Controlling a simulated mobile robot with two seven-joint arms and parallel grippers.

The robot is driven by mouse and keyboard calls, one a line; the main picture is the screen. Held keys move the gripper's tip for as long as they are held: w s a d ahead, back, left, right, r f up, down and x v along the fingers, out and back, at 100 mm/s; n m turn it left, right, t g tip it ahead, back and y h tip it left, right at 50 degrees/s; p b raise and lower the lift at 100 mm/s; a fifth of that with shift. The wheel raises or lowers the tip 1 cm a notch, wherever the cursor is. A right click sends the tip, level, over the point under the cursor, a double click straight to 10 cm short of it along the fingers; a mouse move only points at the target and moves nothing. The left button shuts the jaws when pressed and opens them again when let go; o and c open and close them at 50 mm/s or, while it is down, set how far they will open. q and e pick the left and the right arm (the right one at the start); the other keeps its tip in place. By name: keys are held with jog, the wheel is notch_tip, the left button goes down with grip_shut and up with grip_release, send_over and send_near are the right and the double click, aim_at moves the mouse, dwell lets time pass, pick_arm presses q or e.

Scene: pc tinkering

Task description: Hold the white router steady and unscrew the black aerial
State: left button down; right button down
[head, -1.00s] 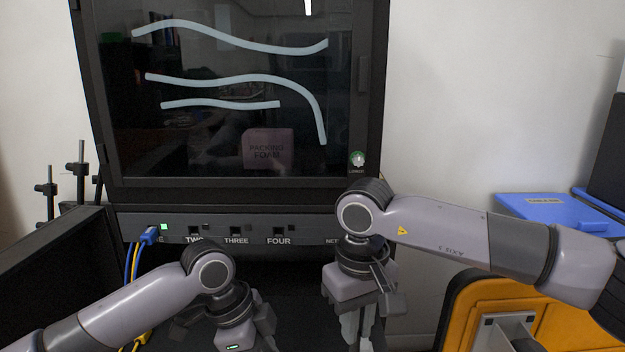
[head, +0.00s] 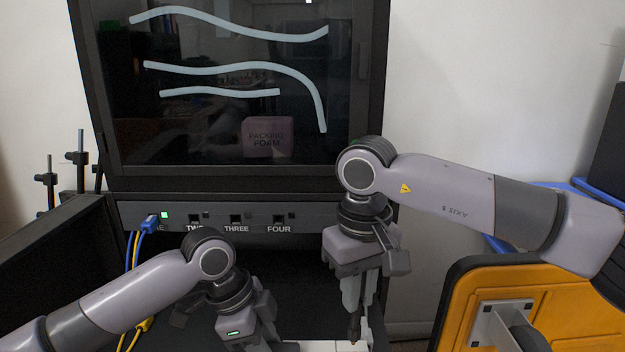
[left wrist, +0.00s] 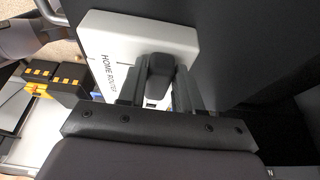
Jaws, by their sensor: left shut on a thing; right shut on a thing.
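The white router (left wrist: 140,42), marked HOME ROUTER, lies under my left gripper (left wrist: 158,95) in the left wrist view. The left fingers are shut on its edge; a dark block between them hides part of it. In the head view only a strip of the router (head: 322,346) shows at the bottom edge, beside my left gripper (head: 272,342), which is partly cut off. My right gripper (head: 358,300) points down and is shut on the dark aerial (head: 354,328). The aerial's lower end has a brownish tip just above the router strip; I cannot tell whether they touch.
Behind stands a cabinet with a dark glass door (head: 220,130) and a port panel (head: 300,217). A blue plug (head: 150,222) sits in its left port, with blue and yellow cables hanging. An orange case (head: 560,300) stands at the right, near my right arm.

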pick_arm(q)
jog(key=shift+s+f, duration=0.1)
jog(key=shift+f, duration=0.1)
pick_arm(e)
jog(key=shift+r, duration=0.8)
pick_arm(q)
jog(key=c, duration=0.7)
grip_release()
jog(key=shift+r, duration=0.15)
jog(key=shift+a+r, duration=0.15)
jog(key=shift+r, duration=0.15)
jog(key=v, duration=1.1)
jog(key=shift+r, duration=0.15)
pick_arm(e)
jog(key=shift+s, duration=0.1)
